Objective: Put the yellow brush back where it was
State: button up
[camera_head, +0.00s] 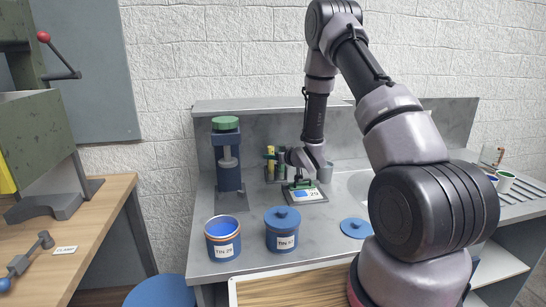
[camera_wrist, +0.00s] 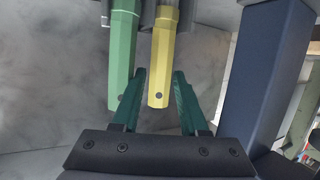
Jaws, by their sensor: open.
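The yellow brush (camera_wrist: 162,62) shows in the wrist view as a yellow handle, its free end toward my gripper and the rest running out of the top of the picture. My gripper (camera_wrist: 160,75) is open, with one dark green finger on each side of the yellow handle in the picture and gaps visible beside it. A green brush handle (camera_wrist: 122,50) runs parallel just to the left. In the head view my gripper (camera_head: 299,175) is by the back of the bench, close to a small holder with upright yellow and green handles (camera_head: 271,160). The bristles are not visible.
A blue stand with a green top (camera_head: 227,160) is left of the holder. A tray with a numbered card (camera_head: 305,193) lies below my gripper. Blue tins, one open (camera_head: 223,240) and one lidded (camera_head: 282,230), and a loose lid (camera_head: 356,228) stand in front.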

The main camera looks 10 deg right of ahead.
jog(key=v, duration=1.2)
jog(key=s+d+r+m+g+h, duration=0.1)
jog(key=s+d+r+m+h, duration=0.2)
jog(key=r, duration=0.6)
jog(key=s+d+r+m+g+h, duration=0.1)
jog(key=s+d+r+m+h, duration=0.15)
jog(key=r, duration=0.75)
jog(key=s+a+r+m+g+y, duration=0.1)
jog(key=s+r, duration=0.4)
jog(key=s, duration=0.7)
jog(key=s+a+r+m+g+y, duration=0.1)
jog(key=s+a+r+m+g, duration=0.1)
jog(key=s, duration=1)
notch_tip(320, 180, up, 3)
jog(key=shift+s+a+g, duration=0.2)
jog(key=shift+a+g, duration=0.5)
jog(key=shift+a, duration=0.25)
